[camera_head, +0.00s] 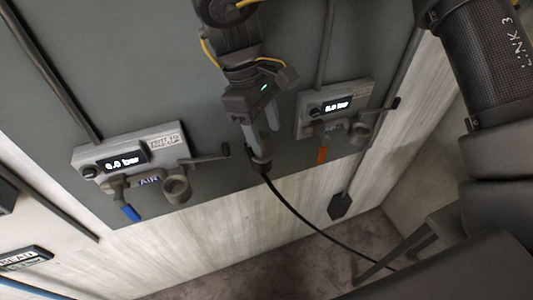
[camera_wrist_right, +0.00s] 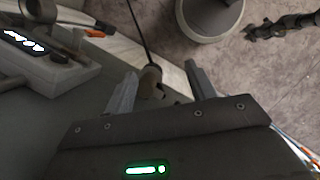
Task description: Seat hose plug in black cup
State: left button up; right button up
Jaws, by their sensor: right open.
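My right gripper (camera_head: 262,138) is open, with one finger on each side of a dark hose plug (camera_head: 260,163) in front of the wall panel. The plug also shows between the open fingers (camera_wrist_right: 160,82) in the wrist view, as a brownish-grey end (camera_wrist_right: 151,76) with a thin black hose (camera_wrist_right: 139,30) leading away. A dark part surrounds or backs the plug; I cannot tell whether this is the black cup or how deep the plug sits. I cannot tell whether the fingers touch the plug. My left gripper is not in view.
A gauge station with a blue handle (camera_head: 131,212) and a round grey holder (camera_head: 178,187) is at left. Another with an orange handle (camera_head: 322,154) and a grey holder (camera_head: 362,132) is close on the right. The hose (camera_head: 305,220) hangs toward the lower right.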

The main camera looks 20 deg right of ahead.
jog(key=s+a+r+b, duration=0.2)
jog(key=s+r+b, duration=0.2)
jog(key=s, duration=0.5)
jog(key=shift+s+a+r, duration=0.25)
jog(key=shift+s+r, duration=0.05)
jog(key=shift+r, duration=0.25)
